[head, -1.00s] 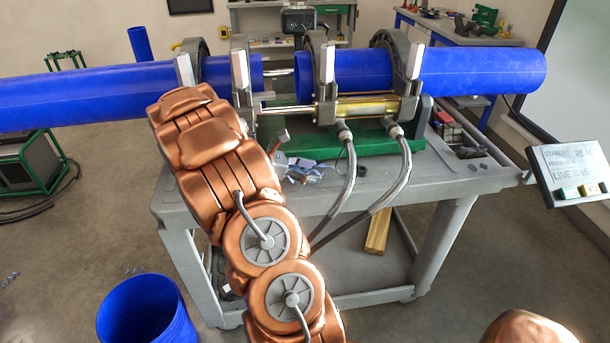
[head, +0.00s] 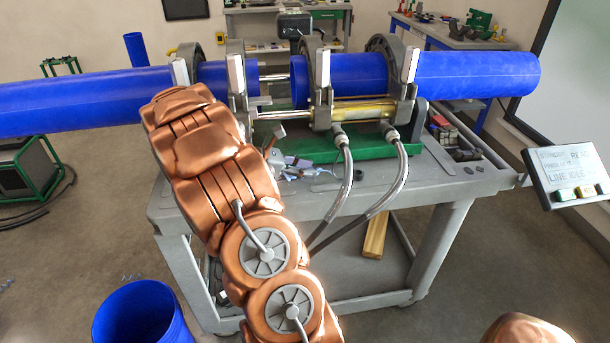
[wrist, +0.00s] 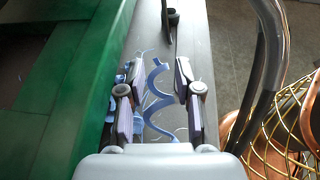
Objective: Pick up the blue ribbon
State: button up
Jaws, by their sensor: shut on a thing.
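The blue ribbon (wrist: 155,92) is a curled, thin strip of blue plastic in the wrist view. It lies between the two fingers of my gripper (wrist: 156,100), above the grey cart top. My gripper is shut on the ribbon, with the fingers still some way apart across its curls. More blue scraps (wrist: 120,80) show by the left finger. In the head view my arm hides most of the gripper, and small bluish scraps (head: 292,172) show on the cart beside the green base.
The grey cart (head: 430,185) carries a green base (head: 360,141), clamps and blue pipes (head: 477,73). Grey hoses (head: 392,195) hang in front, close right of the gripper. A blue bin (head: 143,312) stands on the floor, front left. A control panel (head: 572,177) is at the right.

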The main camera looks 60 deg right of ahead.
jog(key=w+a+r+b, duration=0.1)
jog(key=w+a, duration=0.1)
jog(key=a, duration=0.5)
jog(key=w+a+r, duration=0.1)
jog(key=w+a, duration=0.1)
jog(key=a, duration=0.6)
jog(key=shift+a+r+b, duration=0.25)
jog(key=shift+r+b, duration=0.05)
jog(key=shift+b, duration=0.05)
jog(key=shift+w, duration=0.1)
